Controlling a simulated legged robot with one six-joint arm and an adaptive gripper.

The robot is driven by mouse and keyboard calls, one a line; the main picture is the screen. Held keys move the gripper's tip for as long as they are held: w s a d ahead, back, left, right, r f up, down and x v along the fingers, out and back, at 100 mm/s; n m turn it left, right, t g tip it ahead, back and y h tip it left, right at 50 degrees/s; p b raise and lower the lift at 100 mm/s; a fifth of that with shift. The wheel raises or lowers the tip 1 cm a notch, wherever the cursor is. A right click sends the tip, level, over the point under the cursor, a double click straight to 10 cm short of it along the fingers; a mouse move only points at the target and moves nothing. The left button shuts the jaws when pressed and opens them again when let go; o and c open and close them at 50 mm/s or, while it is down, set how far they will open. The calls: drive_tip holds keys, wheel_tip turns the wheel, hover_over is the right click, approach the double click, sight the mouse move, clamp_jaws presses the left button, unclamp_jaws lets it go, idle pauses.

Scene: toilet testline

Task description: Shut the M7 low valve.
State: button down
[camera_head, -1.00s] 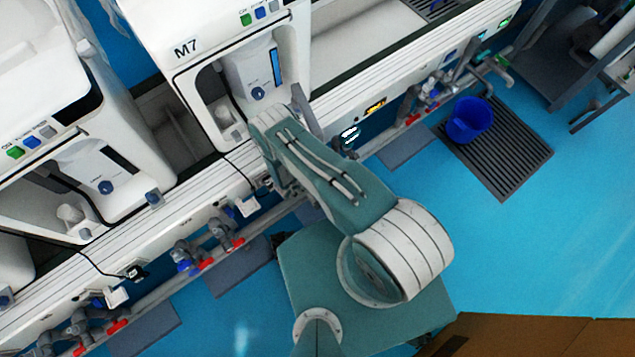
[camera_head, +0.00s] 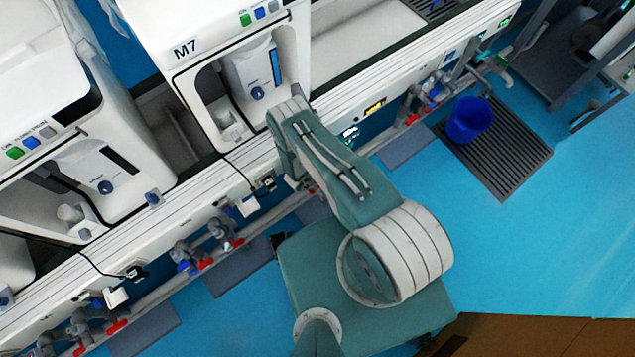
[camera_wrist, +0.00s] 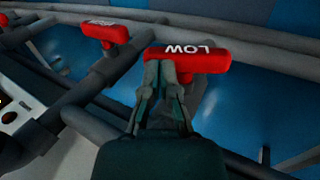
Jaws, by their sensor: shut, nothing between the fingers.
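The M7 low valve's red handle (camera_wrist: 190,60), lettered LOW upside down, lies crosswise near the top middle of the wrist view. It sits on grey pipework. My gripper (camera_wrist: 163,72) is shut and empty. Its fingertips overlap the near side of the handle, left of the lettering; I cannot tell whether they touch it. In the head view, the white M7 machine (camera_head: 215,60) stands at the top, and my arm hides my gripper and the low valve there.
A second red handle (camera_wrist: 104,32) with lettering is up and left in the wrist view. A dark pipe (camera_wrist: 103,75) runs beside it. In the head view, other red-handled valves (camera_head: 205,263) line the bench front. A blue bucket (camera_head: 469,119) stands on a floor grate (camera_head: 510,165).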

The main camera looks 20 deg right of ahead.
idle(0.3)
drive_tip(key=shift+s+a, duration=0.3)
drive_tip(key=shift+a, duration=0.5)
